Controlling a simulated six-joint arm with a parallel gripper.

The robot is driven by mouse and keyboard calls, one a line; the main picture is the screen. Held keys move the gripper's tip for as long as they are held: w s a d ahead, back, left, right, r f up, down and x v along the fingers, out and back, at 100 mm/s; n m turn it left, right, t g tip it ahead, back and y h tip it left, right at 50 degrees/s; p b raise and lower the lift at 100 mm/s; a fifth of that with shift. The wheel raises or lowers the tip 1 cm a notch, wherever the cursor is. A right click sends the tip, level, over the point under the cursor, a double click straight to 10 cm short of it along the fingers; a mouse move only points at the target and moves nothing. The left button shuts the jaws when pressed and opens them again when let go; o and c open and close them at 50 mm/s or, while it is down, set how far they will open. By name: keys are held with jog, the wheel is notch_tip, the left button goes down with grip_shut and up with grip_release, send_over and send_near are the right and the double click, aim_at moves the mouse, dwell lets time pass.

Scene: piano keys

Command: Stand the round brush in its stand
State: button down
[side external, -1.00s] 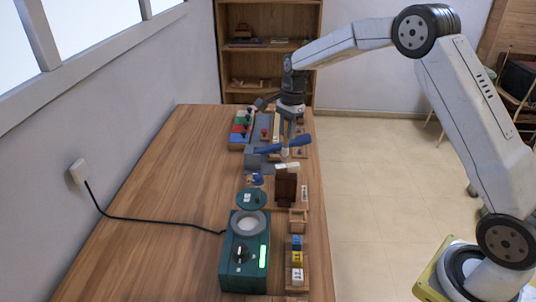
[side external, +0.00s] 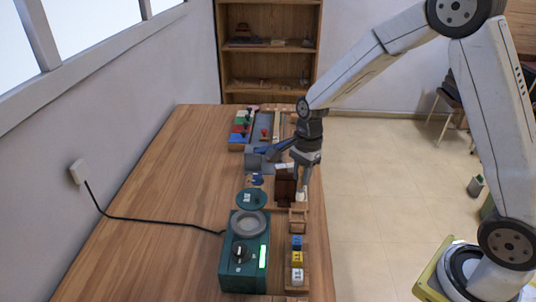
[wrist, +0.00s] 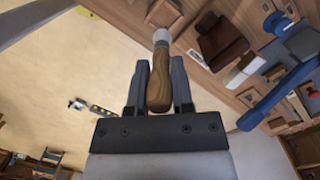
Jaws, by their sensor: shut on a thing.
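The round brush (wrist: 159,80) has a brown wooden handle and a pale round end. My gripper (wrist: 158,85) is shut on its handle, with one finger on each side. The pale end points away from my gripper in the wrist view. In the side view my gripper (side external: 302,178) points down beside the dark brown block, and the brush's pale end (side external: 301,194) shows below it. A small open wooden frame (side external: 298,220), which may be the stand, is nearer the camera, apart from the brush. It seems to show at the top of the wrist view (wrist: 163,13).
The dark brown block (side external: 284,186) stands close to the left of my gripper. A blue handle (side external: 280,150) lies behind. A green device (side external: 244,262) and several coloured blocks (side external: 297,258) are nearer the camera. The table's right edge is close; its left side is mostly clear.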

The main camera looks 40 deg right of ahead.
aim_at(301, 186)
jog(key=shift+f, duration=0.2)
jog(key=shift+f, duration=2.25)
jog(key=shift+f, duration=2.45)
dwell(3.1)
